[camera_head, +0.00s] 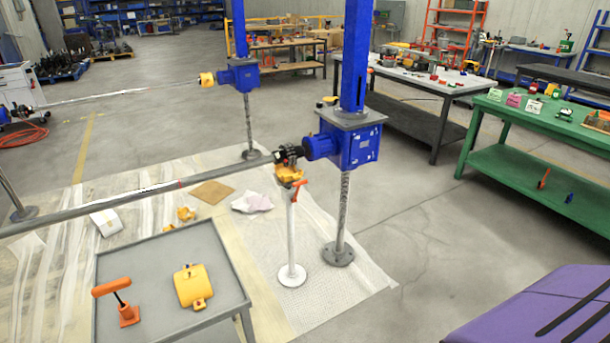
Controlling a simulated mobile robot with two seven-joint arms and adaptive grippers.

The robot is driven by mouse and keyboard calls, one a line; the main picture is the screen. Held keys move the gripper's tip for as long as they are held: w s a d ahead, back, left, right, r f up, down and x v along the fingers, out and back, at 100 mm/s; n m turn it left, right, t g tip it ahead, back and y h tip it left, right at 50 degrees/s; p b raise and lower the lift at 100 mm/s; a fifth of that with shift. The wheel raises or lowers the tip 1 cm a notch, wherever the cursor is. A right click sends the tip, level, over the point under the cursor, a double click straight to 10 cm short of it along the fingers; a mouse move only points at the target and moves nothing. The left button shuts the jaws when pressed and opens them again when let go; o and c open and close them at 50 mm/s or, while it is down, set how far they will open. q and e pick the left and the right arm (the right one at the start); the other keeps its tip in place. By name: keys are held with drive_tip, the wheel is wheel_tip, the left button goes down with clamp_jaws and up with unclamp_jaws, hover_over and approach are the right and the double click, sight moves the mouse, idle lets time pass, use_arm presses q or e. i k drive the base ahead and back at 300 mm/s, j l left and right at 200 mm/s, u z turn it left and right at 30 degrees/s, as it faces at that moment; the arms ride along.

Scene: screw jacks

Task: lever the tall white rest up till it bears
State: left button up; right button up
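The tall white rest (292,235) stands upright on a round white foot on the floor sheeting, left of the nearer blue screw jack (350,145). It has a yellow-orange head (289,174) and an orange lever (301,188) sticking out on the right. The head is just below a black coupling (288,154) at the end of a long grey shaft (130,194). I cannot tell whether the head touches it. Neither of my grippers is in view.
A grey tray table (243,293) at front left holds an orange-handled tool (122,305) and a yellow case (193,286). A purple object with black straps (535,310) fills the bottom right. A green bench (520,165) stands at right. The floor right of the jack is clear.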

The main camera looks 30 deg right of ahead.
sight(299, 184)
drive_tip(key=i+l, duration=0.15)
drive_tip(key=l, duration=0.2)
drive_tip(key=i+l, duration=0.2)
drive_tip(key=l, duration=0.15)
drive_tip(key=i+l, duration=0.15)
drive_tip(key=l, duration=0.2)
